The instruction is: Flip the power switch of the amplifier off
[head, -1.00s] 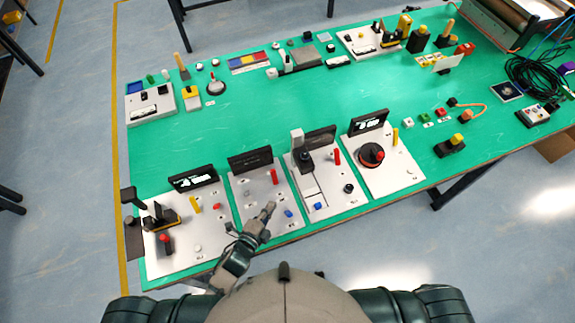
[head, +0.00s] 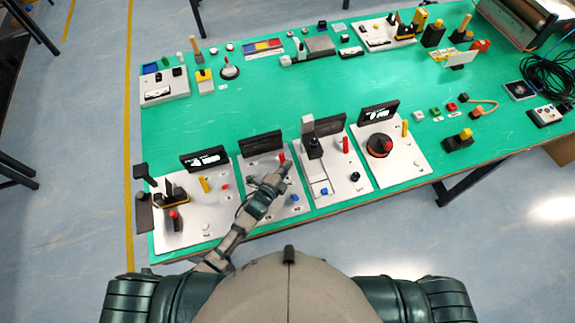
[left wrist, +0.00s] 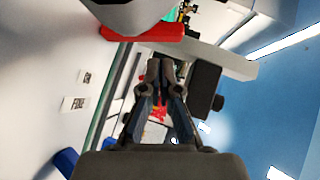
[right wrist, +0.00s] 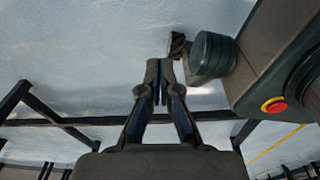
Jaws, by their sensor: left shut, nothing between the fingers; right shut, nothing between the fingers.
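No label that I can read names the amplifier. My left gripper (head: 284,166) is shut and empty over the white panel (head: 280,212) second from the left in the front row. Its fingertips are close to this panel's red switch (head: 282,157); whether they touch it cannot be told. The panel has a dark display (head: 261,144) at its back and a blue knob (head: 294,197). In the left wrist view the shut fingertips (left wrist: 160,72) are below a red bar (left wrist: 150,32). My right gripper (right wrist: 165,75) is shut and empty, away from the panels.
The leftmost front panel (head: 190,230) has a lit display (head: 205,159). To the right stand a panel with a tall grey and black lever (head: 309,135) and a panel with a round dark dial (head: 379,146). The green table (head: 300,92) is clear in its middle.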

